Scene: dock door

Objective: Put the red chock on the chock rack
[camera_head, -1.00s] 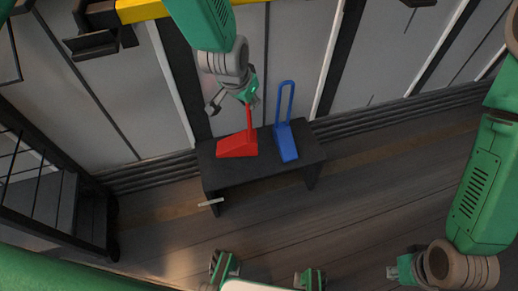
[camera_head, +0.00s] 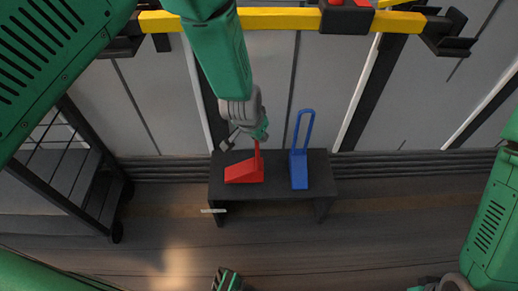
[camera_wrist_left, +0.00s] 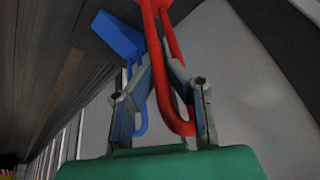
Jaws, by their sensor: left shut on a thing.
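The red chock (camera_head: 243,173), a wedge with a tall loop handle, appears to rest on the left part of a low black bench (camera_head: 275,187). My left gripper (camera_head: 247,137) is above it, shut on the red handle. In the left wrist view the fingers (camera_wrist_left: 165,90) are on either side of the red loop (camera_wrist_left: 170,60). The chock's body is mostly cut off there. Black brackets (camera_head: 455,35) hang at the yellow rail (camera_head: 280,18); I cannot tell whether these are the chock rack. My right gripper (camera_head: 418,288) barely shows at the bottom edge.
A blue chock (camera_head: 299,170) with a loop handle stands on the bench just right of the red one. It also shows in the left wrist view (camera_wrist_left: 118,35). A dark wheeled frame (camera_head: 85,175) stands at the left. The floor before the bench is open.

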